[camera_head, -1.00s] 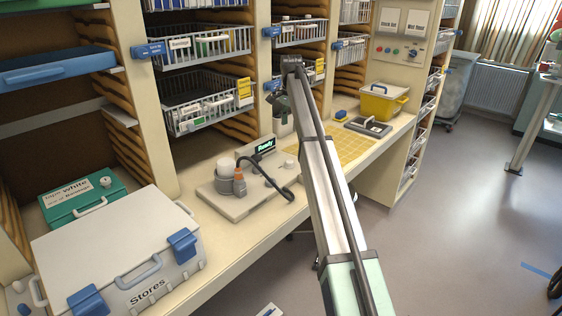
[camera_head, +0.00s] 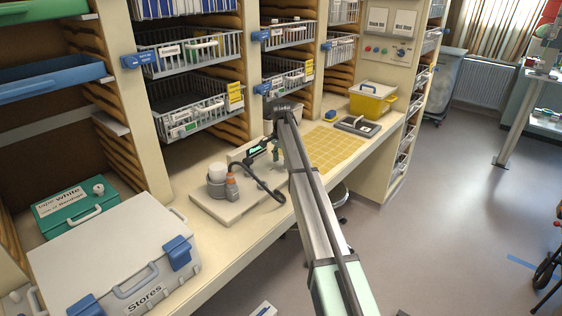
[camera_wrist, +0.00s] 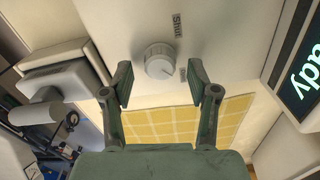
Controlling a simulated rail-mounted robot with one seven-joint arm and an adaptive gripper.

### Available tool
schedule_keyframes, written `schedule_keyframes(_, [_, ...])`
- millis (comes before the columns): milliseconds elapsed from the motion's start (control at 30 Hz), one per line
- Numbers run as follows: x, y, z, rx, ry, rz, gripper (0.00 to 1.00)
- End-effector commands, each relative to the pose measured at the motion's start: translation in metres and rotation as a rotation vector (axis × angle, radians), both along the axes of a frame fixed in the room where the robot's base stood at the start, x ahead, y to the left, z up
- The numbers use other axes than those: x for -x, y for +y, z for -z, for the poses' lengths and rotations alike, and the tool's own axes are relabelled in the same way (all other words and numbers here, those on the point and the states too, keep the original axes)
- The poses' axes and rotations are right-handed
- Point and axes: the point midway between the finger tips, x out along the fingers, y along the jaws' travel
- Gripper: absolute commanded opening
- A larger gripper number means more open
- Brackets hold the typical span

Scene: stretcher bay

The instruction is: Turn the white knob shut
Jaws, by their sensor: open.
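The white knob (camera_wrist: 159,60) shows in the wrist view, round and ridged, with a dark pointer line toward its lower right. It sits on a pale panel (camera_wrist: 105,20) with a "Shut" label beside it and a second small label at its lower right. My gripper (camera_wrist: 160,82) is open. Its two fingertips stand to the left and right of the knob, with nothing held; I cannot tell whether they touch it. In the head view my gripper (camera_head: 277,154) is low over the pale unit (camera_head: 232,213) on the counter, and hides the knob there.
A lit "Ready" display (camera_wrist: 302,80) is close on the right in the wrist view. A yellow grid mat (camera_head: 335,148) lies to the right.

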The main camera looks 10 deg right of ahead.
Motion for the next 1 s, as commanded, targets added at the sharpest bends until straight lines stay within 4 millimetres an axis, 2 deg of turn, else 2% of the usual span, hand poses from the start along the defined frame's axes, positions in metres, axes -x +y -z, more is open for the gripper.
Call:
schedule_keyframes(200, [0.0002, 0.0, 0.0109, 0.0, 0.0, 0.0, 0.6])
schedule_keyframes(467, [0.0001, 0.0, 0.0119, 0.0, 0.0, 0.0, 0.6])
schedule_keyframes(500, [0.0001, 0.0, 0.0119, 0.0, 0.0, 0.0, 0.45])
schedule_keyframes(633, [0.0002, -0.0001, 0.0119, 0.0, 0.0, 0.0, 0.0])
schedule_keyframes(1000, [0.0003, -0.0001, 0.0125, 0.001, 0.001, -0.025, 0.0])
